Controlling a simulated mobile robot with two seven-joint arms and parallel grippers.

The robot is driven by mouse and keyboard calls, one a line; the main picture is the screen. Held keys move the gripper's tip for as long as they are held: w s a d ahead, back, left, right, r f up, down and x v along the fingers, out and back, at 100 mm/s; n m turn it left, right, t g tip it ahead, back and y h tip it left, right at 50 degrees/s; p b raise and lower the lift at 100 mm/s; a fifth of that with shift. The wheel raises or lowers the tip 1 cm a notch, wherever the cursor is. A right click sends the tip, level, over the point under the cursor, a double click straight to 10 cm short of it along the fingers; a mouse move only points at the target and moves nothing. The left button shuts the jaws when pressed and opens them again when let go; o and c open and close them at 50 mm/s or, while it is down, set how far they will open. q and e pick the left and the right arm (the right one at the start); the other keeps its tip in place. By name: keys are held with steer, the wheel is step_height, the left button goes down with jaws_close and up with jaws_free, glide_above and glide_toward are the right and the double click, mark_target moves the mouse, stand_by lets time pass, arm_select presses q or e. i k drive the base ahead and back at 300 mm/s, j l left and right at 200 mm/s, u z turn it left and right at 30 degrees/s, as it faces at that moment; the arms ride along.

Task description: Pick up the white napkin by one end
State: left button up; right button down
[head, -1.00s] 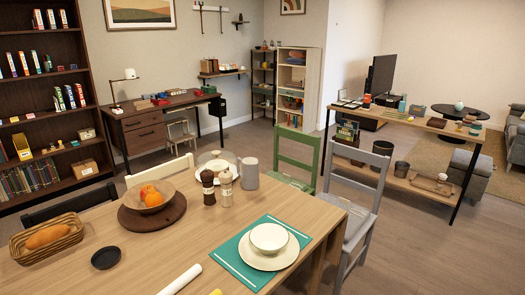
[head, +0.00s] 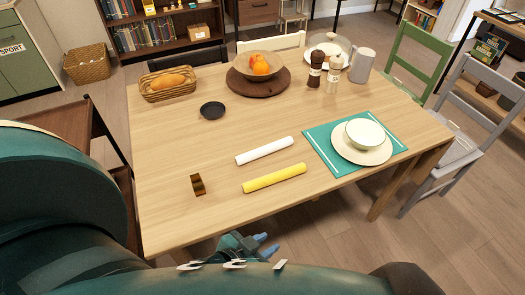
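The white napkin (head: 265,150) looks like a smooth rolled cylinder. It lies slantwise on the wooden table (head: 165,225), just behind a similar yellow roll (head: 275,178). My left gripper (head: 266,243) shows low in the head view, at the table's near edge, with blue fingertips pointing right. The fingertips are apart with nothing seen between them. It is nearer to me than both rolls and touches neither. My teal arm fills the lower left and bottom. My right gripper is not in view.
A brown ring (head: 198,184) lies left of the rolls, a small black dish (head: 212,110) behind them. A teal placemat (head: 322,143) with a plate (head: 345,153) and bowl (head: 365,133) is to the right. A bread basket (head: 168,91) and fruit bowl (head: 258,74) stand farther back.

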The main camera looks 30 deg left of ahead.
mark_target(249, 156)
steer(key=j+u, duration=0.15)
steer(key=u, duration=0.25)
steer(key=j+u, duration=0.2)
steer(key=u, duration=0.2)
steer(key=j+u, duration=0.15)
steer(key=u, duration=0.25)
steer(key=i+l+u, duration=0.1)
steer(key=l+u, duration=0.15)
steer(key=l, duration=0.25)
steer(key=l+u, duration=0.3)
steer(key=l, duration=0.25)
